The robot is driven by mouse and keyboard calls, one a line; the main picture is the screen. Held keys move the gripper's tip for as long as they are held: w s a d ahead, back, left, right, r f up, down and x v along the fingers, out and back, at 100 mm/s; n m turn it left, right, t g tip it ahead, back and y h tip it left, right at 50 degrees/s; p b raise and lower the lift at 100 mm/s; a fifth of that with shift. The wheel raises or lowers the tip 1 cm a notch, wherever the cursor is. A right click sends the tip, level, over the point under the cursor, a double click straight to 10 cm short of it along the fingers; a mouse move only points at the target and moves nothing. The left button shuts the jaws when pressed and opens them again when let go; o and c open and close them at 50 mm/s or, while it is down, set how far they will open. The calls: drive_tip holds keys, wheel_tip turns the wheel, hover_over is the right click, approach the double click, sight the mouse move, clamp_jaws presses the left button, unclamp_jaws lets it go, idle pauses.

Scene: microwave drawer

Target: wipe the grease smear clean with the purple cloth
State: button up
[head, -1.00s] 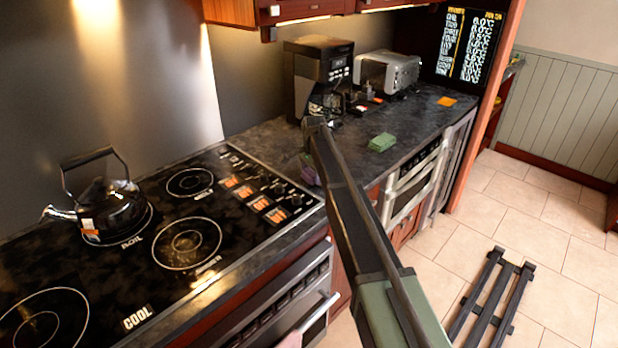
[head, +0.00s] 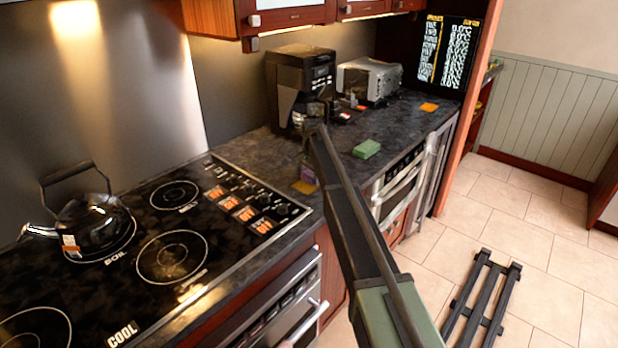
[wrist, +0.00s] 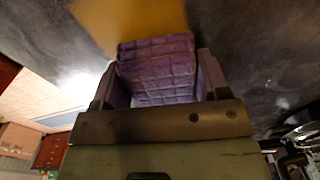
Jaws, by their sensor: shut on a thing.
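My gripper (wrist: 158,82) is shut on the purple cloth (wrist: 157,62), which is folded into a quilted block between the two fingers. In the head view the cloth (head: 308,175) shows low at the counter, partly hidden by my arm. The yellow-brown grease smear (wrist: 125,22) lies on the dark counter just beyond the cloth in the wrist view. In the head view the smear (head: 303,187) shows beside the cloth, right of the cooktop. I cannot tell whether the cloth touches the counter.
A green sponge (head: 366,149) lies on the counter to the right. A coffee maker (head: 298,85) and a toaster oven (head: 369,80) stand behind. An orange patch (head: 429,107) is farther right. The cooktop (head: 150,225) holds a kettle (head: 88,222) at left.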

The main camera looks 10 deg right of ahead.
drive_tip(key=shift+w+d, duration=0.25)
drive_tip(key=shift+d, duration=0.05)
drive_tip(key=shift+f, duration=0.1)
